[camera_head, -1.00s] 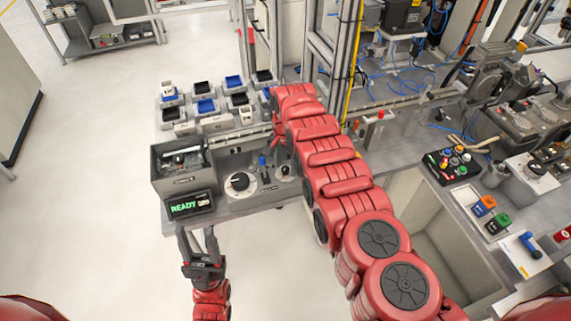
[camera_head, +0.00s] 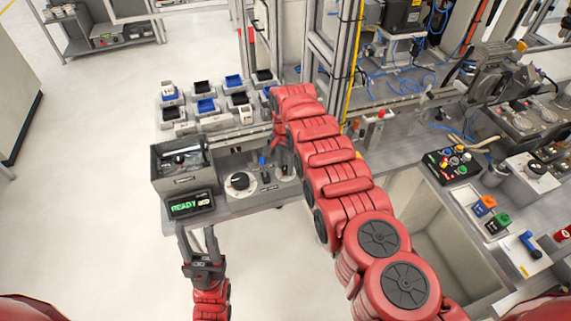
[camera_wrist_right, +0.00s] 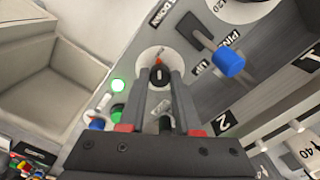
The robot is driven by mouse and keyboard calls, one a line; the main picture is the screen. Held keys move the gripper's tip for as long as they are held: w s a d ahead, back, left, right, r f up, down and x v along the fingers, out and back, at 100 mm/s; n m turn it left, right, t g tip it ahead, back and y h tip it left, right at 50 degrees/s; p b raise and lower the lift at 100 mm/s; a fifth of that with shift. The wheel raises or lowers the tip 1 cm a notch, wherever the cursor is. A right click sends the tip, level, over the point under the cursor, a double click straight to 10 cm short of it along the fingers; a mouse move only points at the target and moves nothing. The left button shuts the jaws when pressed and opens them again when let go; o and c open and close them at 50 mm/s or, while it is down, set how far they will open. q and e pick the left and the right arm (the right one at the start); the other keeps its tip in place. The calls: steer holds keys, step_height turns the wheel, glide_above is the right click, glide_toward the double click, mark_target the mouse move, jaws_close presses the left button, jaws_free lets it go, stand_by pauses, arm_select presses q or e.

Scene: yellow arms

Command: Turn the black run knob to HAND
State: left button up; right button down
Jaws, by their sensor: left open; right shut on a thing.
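The black run knob (camera_wrist_right: 159,76) sits on a round white plate (camera_wrist_right: 150,56) in the right wrist view. A small red mark shows at its far end. My right gripper (camera_wrist_right: 161,88) is shut on the knob, with one finger on each side. In the head view my right gripper (camera_head: 281,152) is at the right end of the grey panel, and it and the arm mostly hide the knob. I cannot read a HAND label. My left gripper (camera_head: 197,236) is open and empty, in front of the panel's near edge.
A blue-tipped lever (camera_wrist_right: 229,63) stands close to the knob, with a lit green lamp (camera_wrist_right: 118,86) on the other side. A larger dial (camera_head: 240,183), a READY display (camera_head: 190,205) and a grey bin (camera_head: 182,183) stand further left. Small trays fill the back.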

steer(key=shift+n, duration=0.3)
steer(key=n, duration=0.2)
steer(key=shift+n+b, duration=0.3)
steer(key=shift+n, duration=0.1)
steer(key=n+b, duration=0.2)
steer(key=n, duration=0.1)
steer(key=shift+f+n, duration=0.15)
steer(key=shift+n, duration=0.15)
steer(key=n+b, duration=0.5)
steer(key=shift+f, duration=0.1)
steer(key=n+b, duration=0.3)
steer(key=n, duration=0.1)
steer(key=shift+n, duration=0.4)
steer(key=shift+r+n+b, duration=0.2)
steer(key=shift+n+b, duration=0.3)
steer(key=shift+b, duration=0.05)
steer(key=c, duration=0.6)
jaws_free()
